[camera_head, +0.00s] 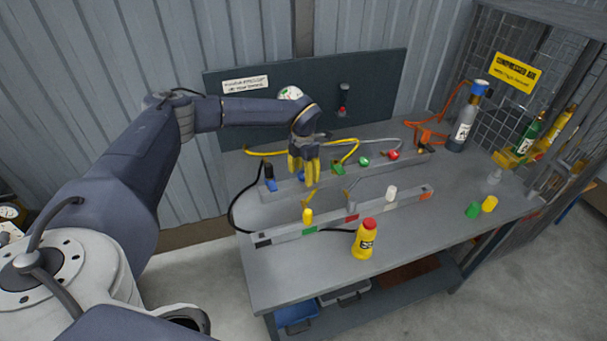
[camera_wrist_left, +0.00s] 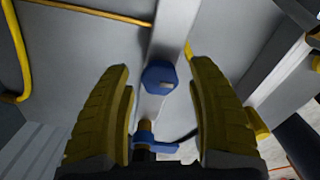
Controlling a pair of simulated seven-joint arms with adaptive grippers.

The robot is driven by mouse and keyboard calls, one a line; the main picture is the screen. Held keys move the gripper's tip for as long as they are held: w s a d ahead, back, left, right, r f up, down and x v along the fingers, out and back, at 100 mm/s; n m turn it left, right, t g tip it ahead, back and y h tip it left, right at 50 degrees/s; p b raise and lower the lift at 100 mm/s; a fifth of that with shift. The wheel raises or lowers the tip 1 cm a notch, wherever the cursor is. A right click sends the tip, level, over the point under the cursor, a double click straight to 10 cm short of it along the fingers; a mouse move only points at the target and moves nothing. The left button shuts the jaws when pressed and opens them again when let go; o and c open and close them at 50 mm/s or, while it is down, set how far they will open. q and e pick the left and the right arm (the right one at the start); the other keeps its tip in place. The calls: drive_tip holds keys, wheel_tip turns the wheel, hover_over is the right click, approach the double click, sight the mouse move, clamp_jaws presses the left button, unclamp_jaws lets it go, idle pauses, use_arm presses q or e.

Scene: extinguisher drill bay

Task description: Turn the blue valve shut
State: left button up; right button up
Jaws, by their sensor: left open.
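In the left wrist view a blue six-sided valve knob (camera_wrist_left: 160,77) sits on the grey rail (camera_wrist_left: 172,30), between my two yellow fingers and apart from both. A blue lever-like part (camera_wrist_left: 155,142) with a brass and black fitting shows nearer the wrist. My left gripper (camera_head: 304,180) is open, pointing down over the left part of the back rail; it also fills the sides of the left wrist view (camera_wrist_left: 163,110). My right gripper is not seen.
On the back rail are a green knob (camera_head: 364,161) and a red knob (camera_head: 393,155), with yellow hoses behind. A front rail (camera_head: 330,222) carries yellow and white pieces. A yellow bottle (camera_head: 364,242) stands before it.

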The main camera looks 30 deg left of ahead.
use_arm(q)
clamp_jaws()
idle(0.5)
drive_tip(key=shift+m, duration=0.6)
unclamp_jaws()
